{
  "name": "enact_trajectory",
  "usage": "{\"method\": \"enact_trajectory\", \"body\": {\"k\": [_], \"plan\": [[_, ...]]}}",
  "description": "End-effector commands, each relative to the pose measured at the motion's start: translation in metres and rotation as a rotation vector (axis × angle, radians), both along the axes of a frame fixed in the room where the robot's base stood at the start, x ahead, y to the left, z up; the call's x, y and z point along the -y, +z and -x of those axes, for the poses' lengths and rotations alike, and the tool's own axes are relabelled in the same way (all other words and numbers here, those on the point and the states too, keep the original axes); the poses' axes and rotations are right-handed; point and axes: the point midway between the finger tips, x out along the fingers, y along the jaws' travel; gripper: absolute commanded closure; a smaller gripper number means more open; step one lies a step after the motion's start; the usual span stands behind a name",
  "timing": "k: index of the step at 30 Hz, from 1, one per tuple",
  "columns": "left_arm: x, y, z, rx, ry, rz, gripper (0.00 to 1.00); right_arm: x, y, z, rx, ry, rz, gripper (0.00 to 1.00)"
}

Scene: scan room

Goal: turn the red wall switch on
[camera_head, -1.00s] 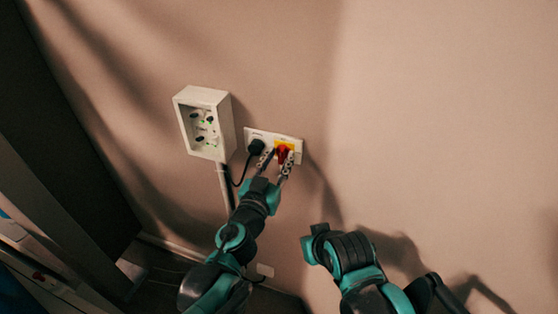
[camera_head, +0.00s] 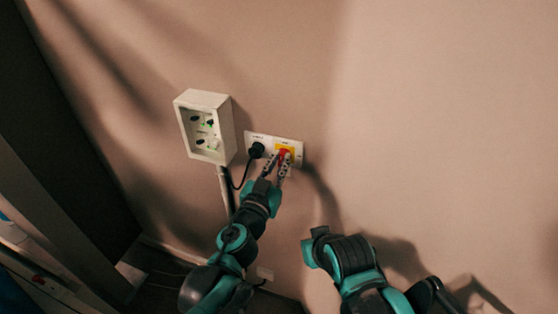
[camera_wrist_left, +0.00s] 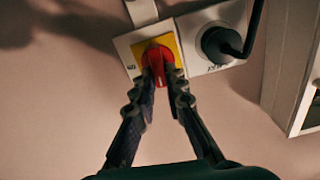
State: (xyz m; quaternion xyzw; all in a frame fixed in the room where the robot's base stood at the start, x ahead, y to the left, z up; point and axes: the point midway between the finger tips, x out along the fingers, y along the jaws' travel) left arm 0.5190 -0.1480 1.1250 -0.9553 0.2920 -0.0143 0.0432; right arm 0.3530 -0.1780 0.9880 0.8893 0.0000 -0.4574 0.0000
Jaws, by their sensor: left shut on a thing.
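The red switch (camera_head: 284,154) is a rotary knob on a yellow plate, set in the right half of a white wall panel (camera_head: 297,141). My left gripper (camera_head: 277,163) is at the knob, with its two fingers shut on it from either side. In the left wrist view the red knob (camera_wrist_left: 158,66) shows between the fingertips of the left gripper (camera_wrist_left: 161,80), its handle pointing toward the gripper. The fingers hide part of the handle. My right arm is at the lower right of the head view; its fingers cannot be made out.
A black plug (camera_head: 257,150) with a black cable sits in the panel's left half, close beside the left fingers. The wall on the right is bare.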

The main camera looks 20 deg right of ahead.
Motion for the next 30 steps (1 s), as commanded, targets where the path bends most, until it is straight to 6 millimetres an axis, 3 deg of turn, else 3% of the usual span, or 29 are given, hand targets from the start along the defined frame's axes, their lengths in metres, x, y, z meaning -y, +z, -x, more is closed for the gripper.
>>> {"method": "enact_trajectory", "body": {"k": [30], "plan": [[0.0073,-0.0061,0.0053,0.513,-0.001,-0.765,1.00,0.0000,0.0059,-0.0001,0.000,0.000,0.000,1.00]]}}
